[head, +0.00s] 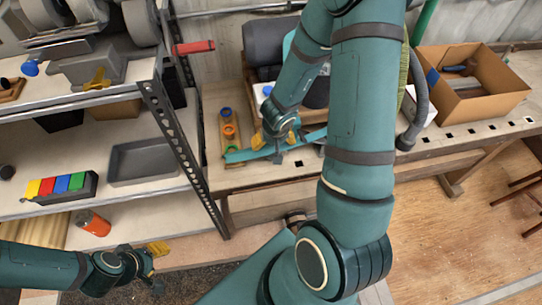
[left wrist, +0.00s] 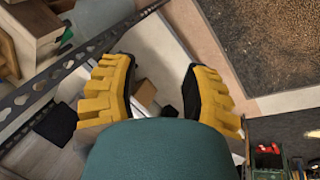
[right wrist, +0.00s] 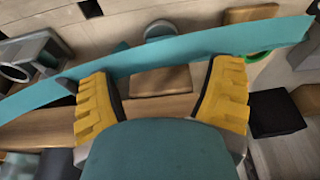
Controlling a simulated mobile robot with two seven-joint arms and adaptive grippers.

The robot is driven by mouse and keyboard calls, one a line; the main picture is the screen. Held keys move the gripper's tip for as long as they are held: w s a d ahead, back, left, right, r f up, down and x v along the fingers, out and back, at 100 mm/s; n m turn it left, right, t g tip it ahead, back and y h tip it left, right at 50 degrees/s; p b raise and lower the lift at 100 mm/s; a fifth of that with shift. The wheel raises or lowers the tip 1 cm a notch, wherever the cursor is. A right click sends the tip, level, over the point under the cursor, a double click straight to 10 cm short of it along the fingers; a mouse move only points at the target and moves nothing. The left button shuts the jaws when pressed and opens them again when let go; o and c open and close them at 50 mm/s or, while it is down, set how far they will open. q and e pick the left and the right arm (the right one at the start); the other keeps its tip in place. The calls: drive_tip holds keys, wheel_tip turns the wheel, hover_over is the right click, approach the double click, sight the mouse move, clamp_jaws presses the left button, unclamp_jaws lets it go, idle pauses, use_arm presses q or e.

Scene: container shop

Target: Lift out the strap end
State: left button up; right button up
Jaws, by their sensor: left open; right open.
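A teal strap (head: 240,155) lies across the bench top at centre, its left end near a green ring. In the right wrist view the strap (right wrist: 190,58) runs across the picture, passing over the green ring at right. My right gripper (head: 278,146) is open above the strap, partly hidden behind my own arm in the head view. In the right wrist view its fingers (right wrist: 160,85) stand apart along the strap; whether they touch it I cannot tell. My left gripper (head: 157,265) is open and empty, low at left below the shelf; its fingers (left wrist: 160,85) are spread.
A wooden board (head: 211,130) with coloured rings stands left of the strap. A cardboard box (head: 470,100) sits at the right of the bench. The metal shelf at left holds a grey tray (head: 150,165) and coloured blocks (head: 57,184). An orange can (head: 94,223) is lower down.

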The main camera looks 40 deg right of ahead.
sight(271, 149)
use_arm(q)
drive_tip(key=shift+s+f, duration=0.2)
drive_tip(key=shift+f, duration=0.25)
use_arm(e)
drive_tip(key=shift+x, duration=0.8)
drive_tip(key=b+x, duration=0.3)
drive_tip(key=x, duration=0.2)
drive_tip(key=shift+w+b, duration=0.25)
drive_tip(key=shift+b, duration=0.15)
use_arm(q)
drive_tip(key=f, duration=0.1)
drive_tip(key=s+f, duration=0.1)
drive_tip(key=f, duration=0.1)
drive_tip(key=shift+d+g, duration=0.15)
drive_tip(key=shift+g, duration=0.15)
use_arm(e)
drive_tip(key=shift+r, duration=0.1)
clamp_jaws()
